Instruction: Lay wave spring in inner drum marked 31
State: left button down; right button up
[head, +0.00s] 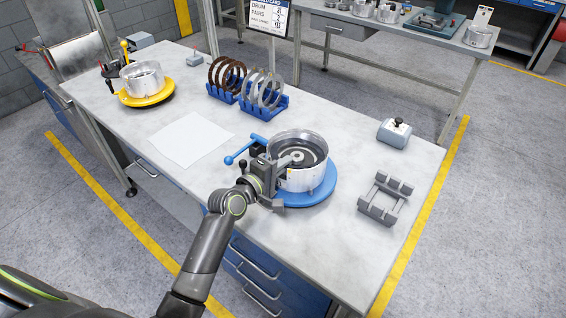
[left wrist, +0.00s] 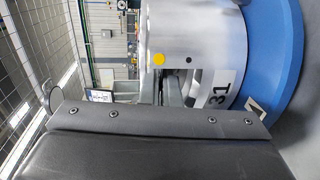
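A silver drum (head: 298,158) stands upright on a round blue base (head: 318,194) at the middle of the bench. Black "31" shows on the same drum's wall in the left wrist view (left wrist: 221,88), beside a yellow dot. Dark rings and a central hub show inside it. My left gripper (head: 269,190) is at the drum's near left side, close against the wall; whether it touches is unclear. Its fingers are mostly hidden, so its opening cannot be told. I cannot pick out the wave spring for certain. My right gripper is not in view.
Blue racks (head: 262,110) hold brown and steel rings upright behind the drum. A blue ball-ended lever (head: 240,152) is left of it. A grey rack (head: 380,207) and grey box (head: 394,133) stand right. Another drum (head: 142,78) sits on a yellow base. A white sheet (head: 188,140) lies flat.

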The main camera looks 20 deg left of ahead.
pick_arm(q)
jog(key=shift+f, duration=0.25)
jog(key=c, duration=1.6)
grip_release()
jog(key=shift+f, duration=0.1)
jog(key=p+v, duration=0.2)
jog(key=v, duration=0.4)
jog(key=r+p, duration=0.3)
jog(key=s+r+p, duration=0.1)
jog(key=r+p, duration=0.2)
jog(key=s+r+p, duration=0.1)
jog(key=r+p, duration=0.2)
jog(key=shift+a+r, duration=0.15)
jog(key=shift+a, duration=0.2)
